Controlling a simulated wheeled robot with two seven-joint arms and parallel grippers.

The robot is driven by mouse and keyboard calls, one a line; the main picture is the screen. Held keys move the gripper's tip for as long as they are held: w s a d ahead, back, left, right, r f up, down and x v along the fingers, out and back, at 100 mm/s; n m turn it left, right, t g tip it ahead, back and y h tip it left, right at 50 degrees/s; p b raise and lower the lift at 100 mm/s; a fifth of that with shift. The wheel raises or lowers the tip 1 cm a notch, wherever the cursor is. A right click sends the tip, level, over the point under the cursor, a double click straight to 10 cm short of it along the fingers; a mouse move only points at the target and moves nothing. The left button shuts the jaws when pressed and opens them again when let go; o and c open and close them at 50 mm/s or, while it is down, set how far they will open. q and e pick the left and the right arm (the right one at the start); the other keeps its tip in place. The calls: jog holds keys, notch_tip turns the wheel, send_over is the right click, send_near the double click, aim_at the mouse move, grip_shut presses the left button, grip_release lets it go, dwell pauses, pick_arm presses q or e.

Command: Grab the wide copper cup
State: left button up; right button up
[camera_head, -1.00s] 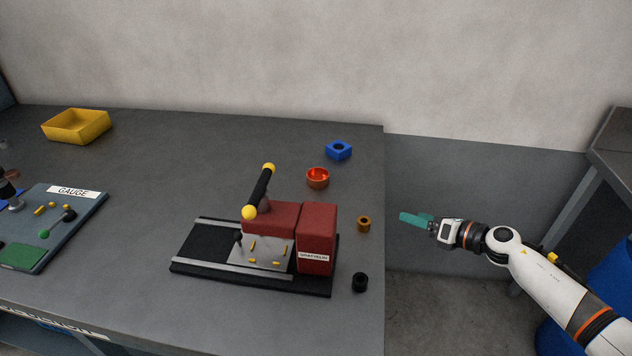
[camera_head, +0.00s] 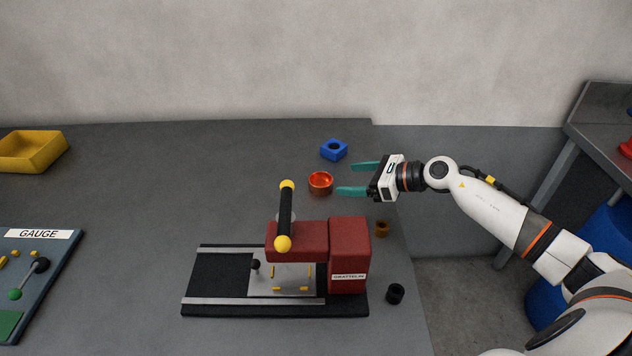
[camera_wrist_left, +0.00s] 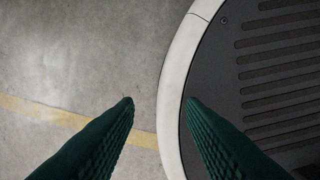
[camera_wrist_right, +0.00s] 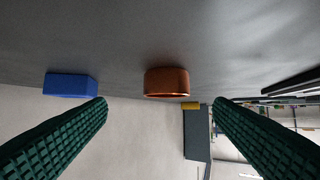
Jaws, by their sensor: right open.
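The wide copper cup (camera_head: 320,183) is a low, round, reddish-orange cup on the grey table, behind the red machine. My right gripper (camera_head: 358,179) is open and empty just to the right of the cup, its teal fingers pointing left toward it. In the right wrist view the cup (camera_wrist_right: 167,82) shows ahead, between the lines of the two fingers (camera_wrist_right: 160,106) and apart from them. My left gripper (camera_wrist_left: 158,102) is open and empty in the left wrist view, over the floor and the edge of a dark ribbed surface.
A blue block with a hole (camera_head: 334,150) sits behind the cup. The red machine (camera_head: 349,254) with its yellow-ended lever (camera_head: 286,215) stands in front. A small copper ring (camera_head: 382,228) and a black ring (camera_head: 395,293) lie near the right edge. A yellow bin (camera_head: 32,151) is far left.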

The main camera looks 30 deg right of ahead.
aim_at(311, 180)
jog(key=x, duration=0.3)
jog(key=shift+w+a+p, duration=0.2)
jog(key=shift+p, duration=0.1)
jog(key=x, duration=0.2)
jog(key=p+x, duration=0.1)
jog(key=x, duration=0.1)
jog(key=shift+w+a, duration=0.1)
jog(key=shift+a, duration=0.55)
jog(key=shift+w+a+f, duration=0.15)
jog(key=shift+w+a, duration=0.05)
jog(key=shift+w, duration=0.05)
pick_arm(q)
jog(key=shift+d+r, duration=0.2)
jog(key=shift+r, duration=0.4)
jog(key=shift+d+r, duration=0.15)
jog(key=shift+r, duration=0.4)
pick_arm(e)
jog(key=shift+s, duration=0.1)
jog(key=shift+c, duration=0.4)
pick_arm(q)
jog(key=shift+s, duration=0.1)
pick_arm(e)
jog(key=c, duration=1)
